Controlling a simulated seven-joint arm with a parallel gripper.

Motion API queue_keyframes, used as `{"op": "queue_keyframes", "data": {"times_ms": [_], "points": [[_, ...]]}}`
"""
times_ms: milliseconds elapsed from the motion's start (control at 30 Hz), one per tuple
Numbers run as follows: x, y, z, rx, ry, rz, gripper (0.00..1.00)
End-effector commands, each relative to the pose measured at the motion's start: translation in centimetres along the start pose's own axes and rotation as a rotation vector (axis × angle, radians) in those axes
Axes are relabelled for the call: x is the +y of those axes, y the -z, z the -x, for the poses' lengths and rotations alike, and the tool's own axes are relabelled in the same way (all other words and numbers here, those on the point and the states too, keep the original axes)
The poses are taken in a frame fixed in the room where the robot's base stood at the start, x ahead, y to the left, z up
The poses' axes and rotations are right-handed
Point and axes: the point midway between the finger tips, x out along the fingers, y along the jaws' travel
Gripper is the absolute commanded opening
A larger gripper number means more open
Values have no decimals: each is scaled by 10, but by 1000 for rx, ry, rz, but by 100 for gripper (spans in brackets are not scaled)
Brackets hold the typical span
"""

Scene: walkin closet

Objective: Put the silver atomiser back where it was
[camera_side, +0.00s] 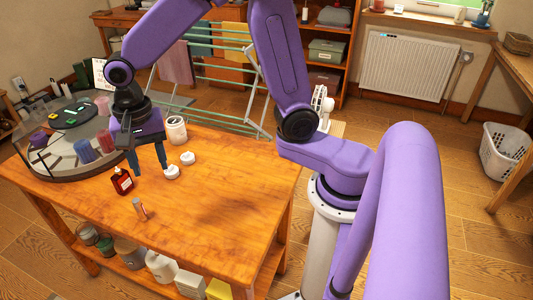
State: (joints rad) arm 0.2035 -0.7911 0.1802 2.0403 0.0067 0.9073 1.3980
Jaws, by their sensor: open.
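A small, shiny cylinder (139,208), which looks like the silver atomiser, stands on the wooden table (225,215) near its front edge. It picks up orange tones from the wood. My gripper (147,168) points down over the table, behind the atomiser and apart from it. Its two dark fingers are spread, with nothing seen between them. The atomiser's former place is not marked in this view.
A dark red bottle (122,182) stands just left of my gripper. Two small white round items (172,172) (188,157) lie close to its right finger. A white jar (176,130) stands behind. A round tray (88,173) holds several items at left. The table's right side is clear.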

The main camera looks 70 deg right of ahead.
Motion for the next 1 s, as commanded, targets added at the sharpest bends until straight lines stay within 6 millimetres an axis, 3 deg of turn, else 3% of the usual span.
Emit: {"op": "queue_keyframes", "data": {"times_ms": [300, 700, 833, 1000], "points": [[80, -42, 13, 2, 8, 724, 48], [190, -78, 15, 6, 16, 1600, 48], [214, -84, 14, 7, 17, 1790, 48], [228, -87, 12, 7, 17, 1904, 48]]}}
